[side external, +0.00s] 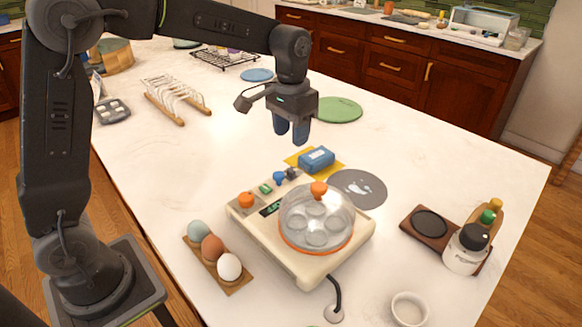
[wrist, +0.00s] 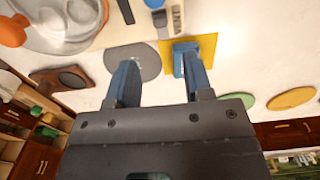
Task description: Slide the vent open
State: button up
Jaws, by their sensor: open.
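A cream egg cooker (side external: 303,266) stands on the white counter. Its clear dome lid (side external: 314,222) has an orange rim and an orange knob (side external: 318,189) on top. An orange knob (side external: 246,200), a green button (side external: 265,188), a blue knob (side external: 279,178) and a dark knob (side external: 291,173) line its back left edge. I cannot tell which part is the vent. My gripper (side external: 291,136) is open and empty, above and behind the cooker, fingers pointing down. In the wrist view my gripper (wrist: 157,62) shows two blue fingers apart, with the dome lid (wrist: 62,25) at top left.
A blue sponge (side external: 317,159) on a yellow cloth (side external: 299,157) and a grey disc (side external: 357,187) lie behind the cooker. An egg tray (side external: 232,287) is at its left. A bottle (side external: 465,250) and small bowl (side external: 409,308) stand right.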

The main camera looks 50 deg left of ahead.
aim_at(291, 170)
notch_tip(291, 170, down, 10)
jog(key=shift+r, duration=0.15)
dwell(0.3)
grip_shut()
dwell(0.4)
